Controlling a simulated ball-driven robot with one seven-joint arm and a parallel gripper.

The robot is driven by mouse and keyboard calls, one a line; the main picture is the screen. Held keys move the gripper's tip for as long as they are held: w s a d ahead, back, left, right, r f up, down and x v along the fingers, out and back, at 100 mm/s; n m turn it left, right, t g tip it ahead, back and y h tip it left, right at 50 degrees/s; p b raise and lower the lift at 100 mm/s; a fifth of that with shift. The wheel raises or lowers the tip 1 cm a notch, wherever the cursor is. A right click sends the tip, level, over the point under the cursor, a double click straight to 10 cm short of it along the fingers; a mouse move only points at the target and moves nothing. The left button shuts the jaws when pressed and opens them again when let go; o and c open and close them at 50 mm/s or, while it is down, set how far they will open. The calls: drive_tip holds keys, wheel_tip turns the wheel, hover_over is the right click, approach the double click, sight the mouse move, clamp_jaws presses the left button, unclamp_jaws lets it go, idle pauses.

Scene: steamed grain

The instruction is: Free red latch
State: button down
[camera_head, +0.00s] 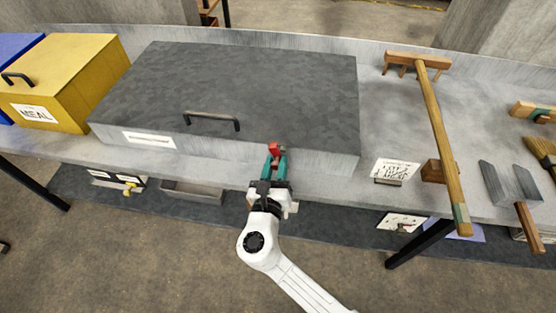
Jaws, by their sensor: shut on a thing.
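The red latch (275,148) shows as a small red piece at the front edge of a large grey lidded box (240,85). My gripper (275,163), with teal fingers, reaches up to it from below and is shut on it. The fingers cover the lower part of the latch. The box lid is down, with a dark handle (211,119) on its front part and a white label (149,139) on its front face.
A yellow box (70,80) marked MEAL stands left of the grey box, with a blue box (14,45) beyond. A long wooden rake (436,130), a sign (396,170) and a scoop (510,185) lie at right. The lower shelf (340,220) is below.

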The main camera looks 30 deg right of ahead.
drive_tip(key=n+p, duration=0.1)
drive_tip(key=n, duration=0.1)
drive_tip(key=a+n+p, duration=0.1)
drive_tip(key=p, duration=0.1)
drive_tip(key=shift+w+a+n, duration=0.15)
drive_tip(key=shift+w+n, duration=0.25)
drive_tip(key=n+p, duration=0.1)
drive_tip(key=n, duration=0.1)
drive_tip(key=f+n+p, duration=0.1)
drive_tip(key=shift+w+a+n+p, duration=0.2)
drive_tip(key=shift+a+n+p, duration=0.05)
drive_tip(key=shift+n+p, duration=0.05)
drive_tip(key=n+p, duration=0.1)
drive_tip(key=n, duration=0.1)
drive_tip(key=f+n+p, duration=0.1)
drive_tip(key=n, duration=0.1)
drive_tip(key=shift+w+a+f, duration=0.1)
drive_tip(key=shift+a+f, duration=0.05)
drive_tip(key=shift+f, duration=0.05)
drive_tip(key=shift+f+n+p, duration=0.3)
drive_tip(key=shift+f+n, duration=0.1)
drive_tip(key=shift+n, duration=0.5)
drive_tip(key=shift+f, duration=0.1)
drive_tip(key=c, duration=1.1)
unclamp_jaws()
drive_tip(key=shift+o, duration=0.8)
